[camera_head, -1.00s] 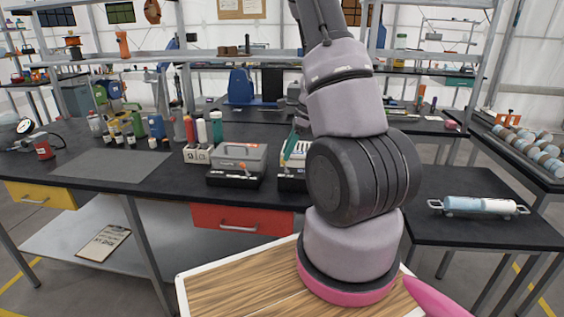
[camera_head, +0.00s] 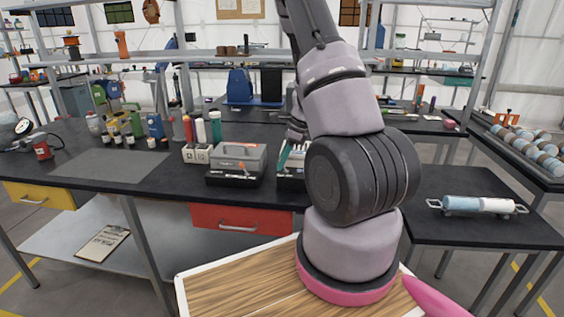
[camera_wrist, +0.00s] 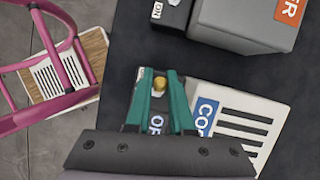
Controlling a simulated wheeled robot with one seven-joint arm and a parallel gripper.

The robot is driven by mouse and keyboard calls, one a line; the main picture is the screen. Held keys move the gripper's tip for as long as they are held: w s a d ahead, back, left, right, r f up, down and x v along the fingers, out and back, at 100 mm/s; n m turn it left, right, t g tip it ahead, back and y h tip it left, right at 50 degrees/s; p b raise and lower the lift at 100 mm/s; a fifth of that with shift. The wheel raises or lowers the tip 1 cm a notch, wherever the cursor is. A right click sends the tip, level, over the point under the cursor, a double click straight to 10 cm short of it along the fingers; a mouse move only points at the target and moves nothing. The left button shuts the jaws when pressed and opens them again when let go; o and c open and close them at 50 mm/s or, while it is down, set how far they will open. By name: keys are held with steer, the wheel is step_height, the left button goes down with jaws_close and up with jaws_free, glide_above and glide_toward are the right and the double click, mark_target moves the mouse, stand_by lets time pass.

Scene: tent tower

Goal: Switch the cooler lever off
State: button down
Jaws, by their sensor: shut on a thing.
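The cooler lever (camera_wrist: 159,83) shows in the wrist view as a small brass-coloured tip between the teal fingers of my gripper (camera_wrist: 159,90). My gripper is shut on it. The fingers and palm hide most of the lever and its base. An "OFF" mark (camera_wrist: 156,124) shows between the fingers, nearer the palm. The cooler (camera_wrist: 247,115) is a pale box with a blue label and dark slots. In the head view my gripper (camera_head: 284,158) is over the cooler's black front base (camera_head: 289,183), and my arm hides much of the cooler.
A grey box with an orange label (camera_head: 238,158) stands just left of the cooler. It also shows in the wrist view (camera_wrist: 240,22), with an "ON" mark nearby. Bottles (camera_head: 200,130) stand behind it. A red drawer (camera_head: 240,219) is below. The left benchtop has a clear grey mat (camera_head: 110,166).

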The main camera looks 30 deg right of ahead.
steer(key=shift+w+a+f+g+h, duration=0.15)
steer(key=shift+a+g+h, duration=0.1)
steer(key=shift+g+h, duration=0.35)
steer(key=c, duration=0.8)
jaws_free()
steer(key=v, duration=1)
steer(key=shift+r, duration=0.4)
